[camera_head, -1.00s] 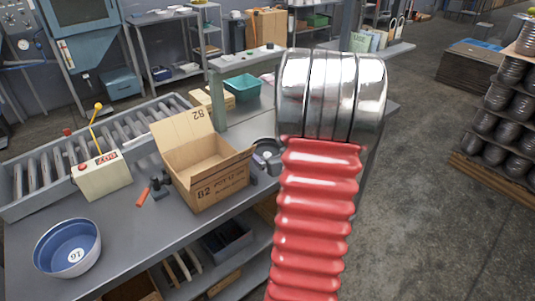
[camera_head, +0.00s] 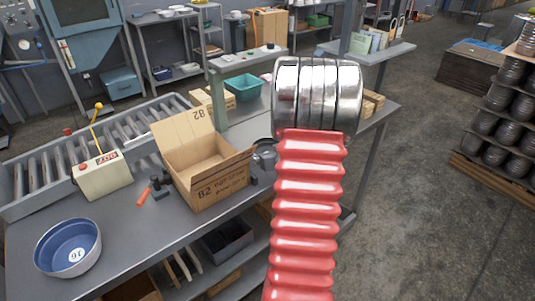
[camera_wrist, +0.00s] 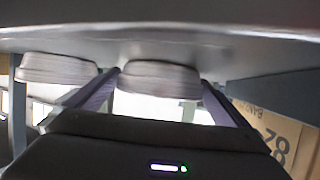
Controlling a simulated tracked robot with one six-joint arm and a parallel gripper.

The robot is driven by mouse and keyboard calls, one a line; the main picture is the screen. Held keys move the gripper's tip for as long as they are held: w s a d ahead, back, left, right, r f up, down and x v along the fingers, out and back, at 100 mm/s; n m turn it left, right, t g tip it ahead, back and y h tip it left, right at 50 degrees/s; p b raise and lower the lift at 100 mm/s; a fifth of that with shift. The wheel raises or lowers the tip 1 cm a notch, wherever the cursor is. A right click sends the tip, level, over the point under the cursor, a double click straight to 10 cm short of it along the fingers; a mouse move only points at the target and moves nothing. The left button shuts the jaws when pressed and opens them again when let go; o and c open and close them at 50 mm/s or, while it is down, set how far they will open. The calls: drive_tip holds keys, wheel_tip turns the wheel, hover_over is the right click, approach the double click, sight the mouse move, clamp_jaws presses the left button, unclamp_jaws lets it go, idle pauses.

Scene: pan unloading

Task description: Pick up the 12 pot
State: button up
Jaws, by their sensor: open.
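No label reading 12 is legible in either view. A blue-lined bowl-shaped pot (camera_head: 68,247) with a white label, apparently 16, stands at the bench's front left in the head view. A round grey object (camera_head: 264,154), partly hidden behind my arm, sits just right of the cardboard box; I cannot tell whether it is the 12 pot. My gripper (camera_wrist: 160,88) shows in the wrist view with its two fingers apart and is hidden by my arm in the head view. A blurred grey rounded piece (camera_wrist: 160,78) appears beyond the gap between the fingers; contact is unclear.
An open cardboard box (camera_head: 220,187) marked 82 stands mid-bench and also shows at the wrist view's right (camera_wrist: 270,130). Left are a beige control box (camera_head: 103,176) and a roller conveyor (camera_head: 45,165).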

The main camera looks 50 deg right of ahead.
drive_tip(key=shift+w+d+f, duration=0.1)
drive_tip(key=shift+w+d, duration=0.05)
drive_tip(key=shift+c, duration=0.4)
drive_tip(key=c, duration=0.7)
